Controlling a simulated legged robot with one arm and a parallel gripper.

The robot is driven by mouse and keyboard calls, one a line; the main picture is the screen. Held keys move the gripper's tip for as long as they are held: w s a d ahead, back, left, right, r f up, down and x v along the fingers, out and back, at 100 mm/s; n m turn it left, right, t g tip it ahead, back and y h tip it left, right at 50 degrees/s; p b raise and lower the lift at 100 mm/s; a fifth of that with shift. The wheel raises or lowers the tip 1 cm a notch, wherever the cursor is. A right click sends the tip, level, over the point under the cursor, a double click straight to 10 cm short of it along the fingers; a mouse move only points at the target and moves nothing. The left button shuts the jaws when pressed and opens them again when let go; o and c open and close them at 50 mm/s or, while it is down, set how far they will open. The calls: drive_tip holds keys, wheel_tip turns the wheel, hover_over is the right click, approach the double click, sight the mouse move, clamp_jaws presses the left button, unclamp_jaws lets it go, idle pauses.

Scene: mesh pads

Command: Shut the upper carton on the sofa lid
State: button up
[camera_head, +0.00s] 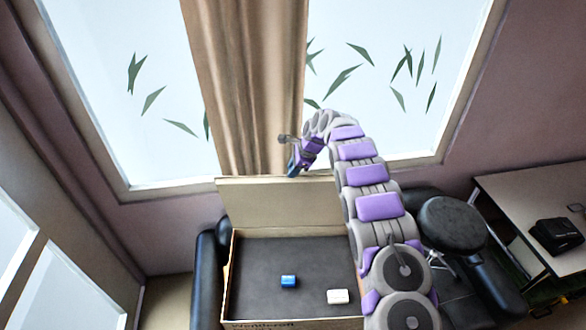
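The carton (233,285) stands open on the dark sofa (208,270), with a dark floor inside it. Its lid (262,204) stands upright along the far edge, below the curtain. A small blue item (288,282) and a small white item (338,297) lie inside the carton. My gripper (289,154) is at the end of my purple and grey arm, above the top edge of the lid near its right part. It is small and seen from the side, so its opening is unclear. My arm hides the carton's right side and the lid's right end.
A black round stool (452,222) stands to the right of my arm. A table (545,195) with a black object (556,235) on it is at the far right. Windows and a brown curtain (245,80) are behind the lid.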

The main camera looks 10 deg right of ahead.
clamp_jaws()
drive_tip(key=shift+a, duration=0.1)
idle(0.3)
